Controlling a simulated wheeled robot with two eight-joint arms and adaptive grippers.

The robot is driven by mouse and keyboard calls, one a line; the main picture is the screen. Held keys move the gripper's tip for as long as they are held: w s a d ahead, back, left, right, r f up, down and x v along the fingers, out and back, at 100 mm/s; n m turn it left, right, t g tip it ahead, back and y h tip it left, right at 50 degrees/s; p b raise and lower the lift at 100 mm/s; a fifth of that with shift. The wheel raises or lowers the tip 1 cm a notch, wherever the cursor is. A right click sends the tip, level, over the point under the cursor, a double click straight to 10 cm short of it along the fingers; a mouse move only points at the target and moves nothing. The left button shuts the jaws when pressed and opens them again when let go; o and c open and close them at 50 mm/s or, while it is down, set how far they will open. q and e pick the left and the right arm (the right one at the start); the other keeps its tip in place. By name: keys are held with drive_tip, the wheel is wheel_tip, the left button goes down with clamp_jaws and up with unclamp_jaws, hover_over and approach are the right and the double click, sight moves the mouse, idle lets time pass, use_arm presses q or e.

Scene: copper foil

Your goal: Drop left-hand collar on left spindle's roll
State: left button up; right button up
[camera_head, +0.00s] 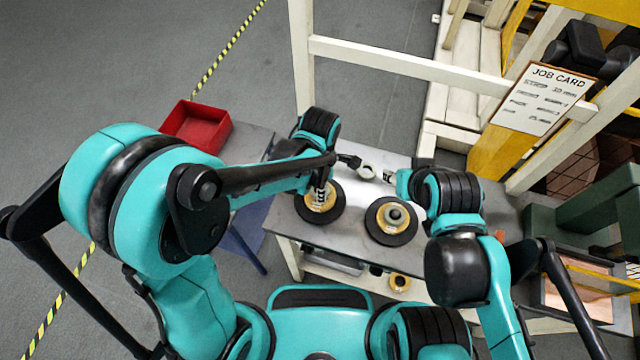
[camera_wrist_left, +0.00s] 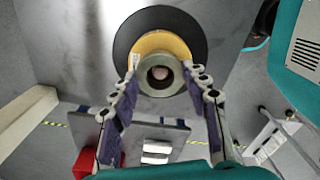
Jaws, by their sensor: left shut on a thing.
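My left gripper (camera_wrist_left: 160,68) is shut on a grey ring-shaped collar (camera_wrist_left: 160,90), its fingers on either side. In the left wrist view the collar lies in line with the left roll (camera_wrist_left: 192,32), a black disc with a yellow core. A pale round end, probably the spindle, shows through the collar's hole. I cannot tell whether the collar touches the roll.
A second black roll (camera_head: 377,225) with a grey collar-like piece (camera_head: 394,214) on top stands to the right on the grey table (camera_head: 290,222). A small pale round piece (camera_head: 366,171) is near my right gripper. A red bin (camera_head: 197,126) is at the left; a job card (camera_head: 543,97) hangs at the right.

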use_arm(q)
drive_tip(key=o, duration=1.4)
drive_tip(key=shift+c, duration=0.2)
drive_tip(key=shift+r+p, duration=0.45)
drive_tip(key=shift+p, duration=0.1)
wheel_tip(320, 180, up, 12)
drive_tip(key=p, duration=0.4)
drive_tip(key=s+a+r+m+t, duration=0.2)
drive_tip(key=a+r+m+t, duration=0.1)
drive_tip(key=a+m, duration=0.6)
drive_tip(key=s+a+r+m+t, duration=0.2)
drive_tip(key=s+a+m+t, duration=0.1)
drive_tip(key=a+m, duration=0.5)
drive_tip(key=shift+a+r+m+t, duration=0.4)
drive_tip(key=shift+m+t, duration=0.2)
drive_tip(key=shift+m, duration=0.3)
drive_tip(key=shift+s+b, duration=0.1)
drive_tip(key=shift+b, duration=0.2)
